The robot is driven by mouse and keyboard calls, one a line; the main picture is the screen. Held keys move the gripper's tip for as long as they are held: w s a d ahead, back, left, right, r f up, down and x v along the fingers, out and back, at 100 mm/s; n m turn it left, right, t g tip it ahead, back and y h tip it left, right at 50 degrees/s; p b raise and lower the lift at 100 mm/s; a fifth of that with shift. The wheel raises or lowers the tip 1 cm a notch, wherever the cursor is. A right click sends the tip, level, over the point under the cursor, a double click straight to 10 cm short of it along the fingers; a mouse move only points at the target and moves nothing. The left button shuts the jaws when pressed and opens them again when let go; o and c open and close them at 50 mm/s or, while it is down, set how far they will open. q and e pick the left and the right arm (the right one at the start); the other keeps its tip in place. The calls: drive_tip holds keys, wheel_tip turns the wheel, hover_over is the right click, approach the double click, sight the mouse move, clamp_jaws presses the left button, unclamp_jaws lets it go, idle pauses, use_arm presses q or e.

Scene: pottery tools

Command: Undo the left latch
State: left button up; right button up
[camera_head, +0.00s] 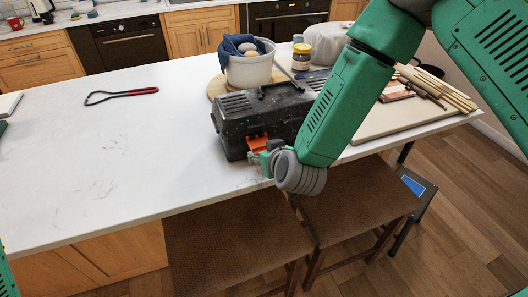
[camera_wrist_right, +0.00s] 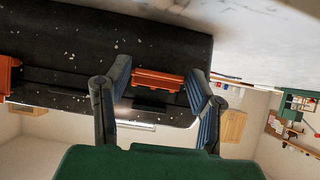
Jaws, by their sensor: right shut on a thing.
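A black, speckled toolbox (camera_head: 236,118) stands on the white counter near its front edge. Its left latch (camera_head: 258,141) is orange, on the front face near the left end; in the right wrist view this latch (camera_wrist_right: 158,80) lies between my two fingers. My right gripper (camera_head: 264,157) reaches it from the front, and it also shows in the right wrist view (camera_wrist_right: 160,76). It is shut on the latch. A second orange latch (camera_wrist_right: 8,76) shows at the left edge of the right wrist view; my arm hides it in the head view. My left gripper is out of view.
Wooden tools (camera_head: 430,85) lie on a board at right. A red-handled wire tool (camera_head: 120,94) lies at left. Brown chairs (camera_head: 235,235) stand below the counter's edge.

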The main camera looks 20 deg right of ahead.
drive_tip(key=o, duration=1)
drive_tip(key=shift+w+d, duration=0.1)
drive_tip(key=v, duration=1.2)
drive_tip(key=shift+f, duration=0.1)
drive_tip(key=shift+w, duration=0.1)
